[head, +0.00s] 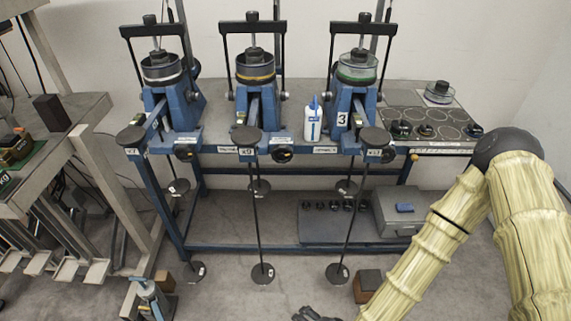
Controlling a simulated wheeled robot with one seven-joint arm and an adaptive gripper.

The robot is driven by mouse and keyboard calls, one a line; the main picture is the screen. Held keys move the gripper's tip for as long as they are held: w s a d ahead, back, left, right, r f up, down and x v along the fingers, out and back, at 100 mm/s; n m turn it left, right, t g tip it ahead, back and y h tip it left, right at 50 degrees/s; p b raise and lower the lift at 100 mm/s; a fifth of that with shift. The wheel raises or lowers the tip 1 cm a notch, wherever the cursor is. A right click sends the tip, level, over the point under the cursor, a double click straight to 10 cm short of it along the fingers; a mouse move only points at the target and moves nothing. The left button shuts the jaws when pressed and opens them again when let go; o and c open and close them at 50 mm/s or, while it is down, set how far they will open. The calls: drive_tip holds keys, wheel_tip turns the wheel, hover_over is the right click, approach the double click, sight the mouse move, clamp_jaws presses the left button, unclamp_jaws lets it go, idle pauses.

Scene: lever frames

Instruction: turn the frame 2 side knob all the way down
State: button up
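Three blue lever frames stand in a row on a blue bench. The right one bears the label 3; I take the middle one (257,105) as frame 2, though I cannot read a number on it. A round black knob (282,155) sits on the bench front, just right of the middle frame's lever end. A small pale knob (285,96) shows at that frame's right side. I cannot tell which is the side knob, or its setting. My gripper (315,314) shows only partly as dark parts at the bottom edge, far below and apart from both knobs; its opening is unclear.
A white bottle (313,122) with a blue cap stands between the middle and right frames. Hanging rods with round weights (262,273) drop in front of the bench. A grey table (70,110) stands left.

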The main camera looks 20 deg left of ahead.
drive_tip(key=w+a+r+m+t+y+b, duration=0.1)
drive_tip(key=w+a+r+m, duration=0.15)
drive_tip(key=a, duration=0.25)
drive_tip(key=w+a+r+m+t+y+b, duration=0.1)
drive_tip(key=w+a+m+t, duration=0.15)
drive_tip(key=a, duration=0.35)
drive_tip(key=m+t+h+b, duration=0.2)
drive_tip(key=m+t+b, duration=0.6)
drive_tip(key=m, duration=1.1)
approach(282, 155)
drive_tip(key=w+a+p, duration=0.1)
drive_tip(key=w, duration=0.1)
drive_tip(key=w+a+f+t+p, duration=0.1)
drive_tip(key=w, duration=0.2)
drive_tip(key=w+a+f+t+p, duration=0.1)
drive_tip(key=w, duration=0.2)
drive_tip(key=shift+w, duration=0.25)
